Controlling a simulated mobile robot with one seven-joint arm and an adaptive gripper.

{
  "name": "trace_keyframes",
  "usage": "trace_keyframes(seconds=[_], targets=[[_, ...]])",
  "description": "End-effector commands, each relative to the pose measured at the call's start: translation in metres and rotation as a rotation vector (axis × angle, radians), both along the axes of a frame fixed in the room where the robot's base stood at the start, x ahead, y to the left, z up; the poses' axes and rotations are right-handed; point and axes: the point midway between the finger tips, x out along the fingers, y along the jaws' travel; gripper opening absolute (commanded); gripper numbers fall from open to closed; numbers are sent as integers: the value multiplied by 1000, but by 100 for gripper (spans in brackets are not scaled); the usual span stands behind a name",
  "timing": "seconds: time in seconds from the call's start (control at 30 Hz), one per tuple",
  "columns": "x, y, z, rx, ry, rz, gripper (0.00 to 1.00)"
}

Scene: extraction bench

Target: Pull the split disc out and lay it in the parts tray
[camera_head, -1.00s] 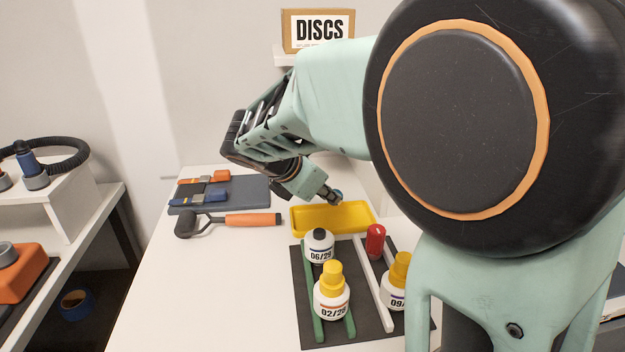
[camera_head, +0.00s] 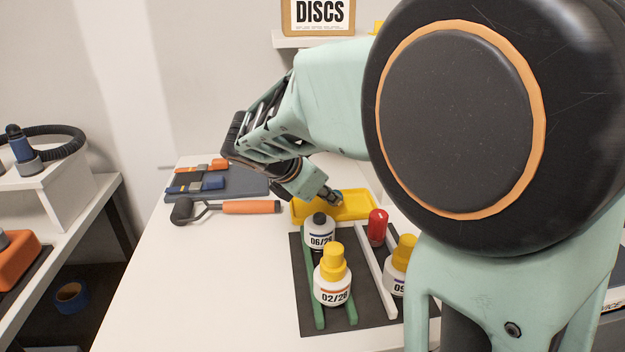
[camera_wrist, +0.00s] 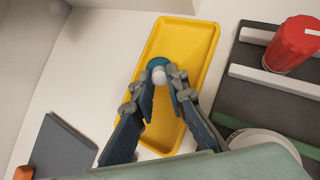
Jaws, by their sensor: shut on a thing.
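The yellow parts tray (camera_head: 361,209) lies on the white bench; it also fills the middle of the wrist view (camera_wrist: 190,45). My gripper (camera_head: 332,196) points down at the tray. In the wrist view its fingertips (camera_wrist: 161,78) are shut on a small piece, the disc (camera_wrist: 157,62), with a teal-blue rim and a pale rounded part.
A dark mat (camera_head: 313,322) in front of the tray holds bottles, a red cylinder (camera_head: 377,228) and green and white rails. An orange-handled tool (camera_head: 250,207) and a grey board (camera_head: 255,186) lie left. The front left bench is clear.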

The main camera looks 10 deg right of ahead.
Motion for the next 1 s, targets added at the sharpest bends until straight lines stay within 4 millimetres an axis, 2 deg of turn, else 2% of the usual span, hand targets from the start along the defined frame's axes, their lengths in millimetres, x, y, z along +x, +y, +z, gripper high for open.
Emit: trace_keyframes(seconds=[0.27, 0.3, 0.47, 0.77, 0.87, 1.0], targets=[[0, 0, -7, 0, 0, 0, 4], [0, 0, -6, 0, 0, 0, 15], [0, 0, -6, 0, 0, 0, 33], [0, 1, -5, 0, -1, 1, 34], [-3, 5, 0, 1, -2, 2, 34], [-15, 17, 17, 3, -5, 3, 34]])
